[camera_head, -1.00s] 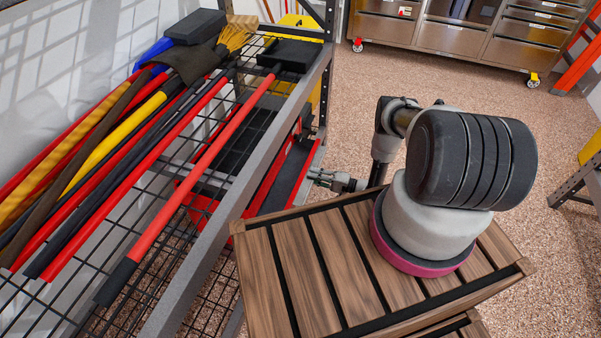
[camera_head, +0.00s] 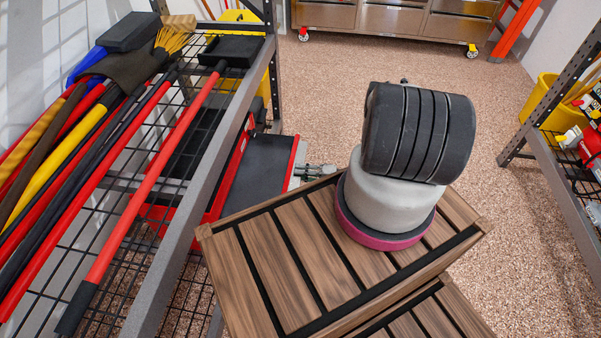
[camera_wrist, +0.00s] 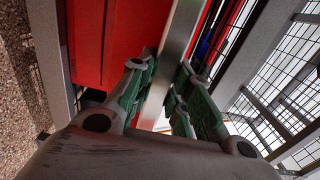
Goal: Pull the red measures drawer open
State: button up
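The red measures drawer (camera_head: 262,172) is out from the red chest (camera_head: 226,183) on the lower part of the rack. Its dark inside and red rim show in the head view, and it looks empty. My gripper (camera_head: 314,171) is small at the drawer's front edge, partly behind my arm. In the wrist view, the green-padded fingers of my gripper (camera_wrist: 165,88) stand on either side of the pale metal handle strip (camera_wrist: 181,38) along the drawer front and appear closed on it. The red front face (camera_wrist: 112,40) lies left of the strip. The exact pad contact is hard to see.
A wire-mesh shelf with brooms and red poles (camera_head: 150,175) overhangs the chest at left. Steel cabinets (camera_head: 395,18) stand at the back, and another rack (camera_head: 550,150) stands at right. Speckled floor is clear between them.

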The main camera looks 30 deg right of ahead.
jog(key=o, duration=0.4)
jog(key=v, duration=1.2)
